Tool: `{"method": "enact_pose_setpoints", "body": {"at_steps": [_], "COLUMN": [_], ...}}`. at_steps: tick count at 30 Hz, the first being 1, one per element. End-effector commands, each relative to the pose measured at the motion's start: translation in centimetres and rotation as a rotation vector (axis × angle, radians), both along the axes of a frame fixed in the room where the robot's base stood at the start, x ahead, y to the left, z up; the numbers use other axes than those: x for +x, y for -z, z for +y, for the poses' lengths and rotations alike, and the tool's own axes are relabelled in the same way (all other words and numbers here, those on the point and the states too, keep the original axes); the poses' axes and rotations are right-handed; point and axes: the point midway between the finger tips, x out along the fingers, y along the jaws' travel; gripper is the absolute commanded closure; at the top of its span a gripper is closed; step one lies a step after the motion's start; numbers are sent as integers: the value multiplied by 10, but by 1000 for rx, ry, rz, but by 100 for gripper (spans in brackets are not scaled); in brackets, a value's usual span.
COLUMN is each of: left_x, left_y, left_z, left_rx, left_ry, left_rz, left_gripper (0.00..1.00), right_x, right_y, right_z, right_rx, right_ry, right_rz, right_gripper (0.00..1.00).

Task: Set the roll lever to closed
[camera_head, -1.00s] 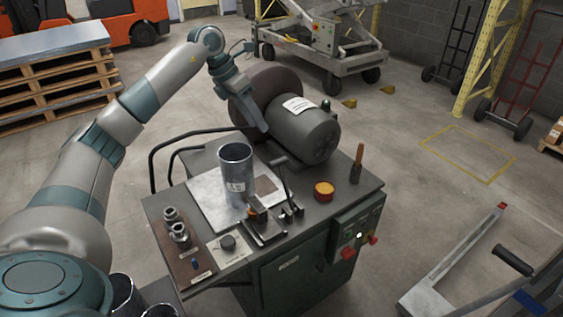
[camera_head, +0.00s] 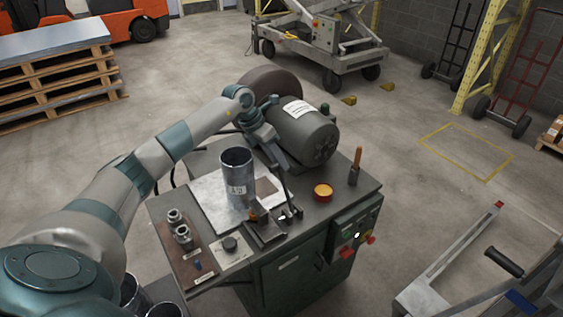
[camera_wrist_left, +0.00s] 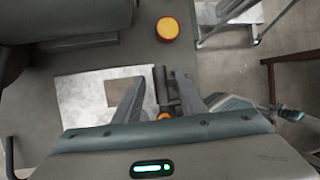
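A thin dark lever (camera_head: 286,190), which seems to be the roll lever, stands tilted on the green machine bench beside the metal duct cylinder (camera_head: 238,180). Its upper end is partly hidden by my left gripper (camera_head: 287,163), which reaches in over the bench, pointing down, in front of the grey motor. In the left wrist view my left gripper (camera_wrist_left: 163,100) has its two fingers wide apart. A dark lever part (camera_wrist_left: 170,88) shows between them, apart from both fingers. I cannot tell whether the lever stands at open or closed. My right gripper is not seen.
The grey motor (camera_head: 302,135) stands right behind the gripper. An amber button (camera_head: 323,191) and an orange-handled tool (camera_head: 356,165) stand to the right.

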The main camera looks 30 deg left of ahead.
Motion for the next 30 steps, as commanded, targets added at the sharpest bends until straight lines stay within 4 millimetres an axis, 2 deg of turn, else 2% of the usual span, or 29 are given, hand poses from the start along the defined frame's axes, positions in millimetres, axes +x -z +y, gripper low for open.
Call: {"method": "enact_pose_setpoints", "body": {"at_steps": [4,9,20,24,25,30], "left_x": [6,9,10,10,10,10], "left_y": [16,28,31,30,30,30], "left_z": [-7,-10,-11,-10,-10,-10], "left_rx": [-2,0,1,1,1,2], "left_ry": [0,0,1,1,1,0], "left_rz": [2,0,-1,-1,-1,-1], "left_gripper": [63,63,63,96,100,100], "right_x": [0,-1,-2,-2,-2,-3], "right_y": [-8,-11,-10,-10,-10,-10], "right_z": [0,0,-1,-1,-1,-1], "right_rx": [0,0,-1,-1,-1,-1], "right_ry": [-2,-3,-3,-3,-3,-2], "right_rz": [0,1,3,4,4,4], "right_gripper": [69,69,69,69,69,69]}}
